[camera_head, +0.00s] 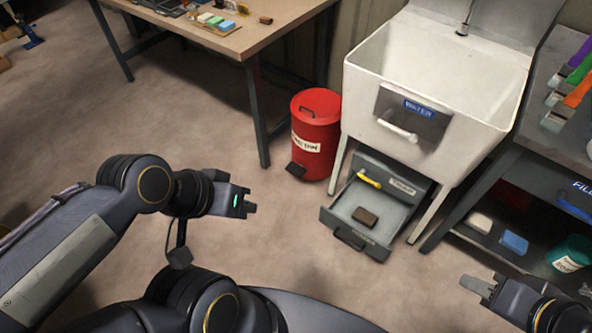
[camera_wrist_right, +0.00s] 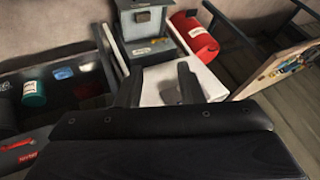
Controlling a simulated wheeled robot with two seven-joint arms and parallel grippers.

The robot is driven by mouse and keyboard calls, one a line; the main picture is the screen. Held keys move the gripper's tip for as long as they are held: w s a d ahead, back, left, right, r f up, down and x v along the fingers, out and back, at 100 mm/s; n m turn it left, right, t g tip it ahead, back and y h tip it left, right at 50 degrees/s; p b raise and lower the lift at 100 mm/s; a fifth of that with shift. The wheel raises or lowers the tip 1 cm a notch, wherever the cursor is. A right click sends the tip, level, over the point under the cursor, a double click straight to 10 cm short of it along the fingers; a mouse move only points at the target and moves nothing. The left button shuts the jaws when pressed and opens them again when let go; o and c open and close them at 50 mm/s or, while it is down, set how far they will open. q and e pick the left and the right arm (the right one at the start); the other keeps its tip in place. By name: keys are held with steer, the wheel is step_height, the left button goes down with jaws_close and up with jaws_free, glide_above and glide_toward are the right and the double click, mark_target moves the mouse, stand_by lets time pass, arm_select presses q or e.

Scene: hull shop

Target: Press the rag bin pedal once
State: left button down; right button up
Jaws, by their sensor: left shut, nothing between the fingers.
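The red rag bin (camera_head: 318,112) stands on the floor left of the sink, with a white label on its front and its lid down. Its dark pedal (camera_head: 296,170) sticks out at the base, toward the lower left. The bin also shows in the right wrist view (camera_wrist_right: 195,37), where I cannot make out the pedal. My left gripper (camera_head: 251,202) is shut and empty, left of and nearer to me than the pedal, with a gap between them. My right gripper (camera_head: 482,284) is at the lower right, far from the bin; its fingers (camera_wrist_right: 160,88) are apart with nothing between them.
A white sink (camera_head: 437,60) stands right of the bin, with an open grey drawer (camera_head: 348,228) below it holding a brown block (camera_head: 365,217). A workbench (camera_head: 262,38) has a leg (camera_head: 256,115) just left of the bin. A dark shelf unit (camera_head: 478,170) is at right. Floor before the pedal is clear.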

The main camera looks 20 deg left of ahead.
stand_by(0.6)
jaws_close()
stand_by(1.5)
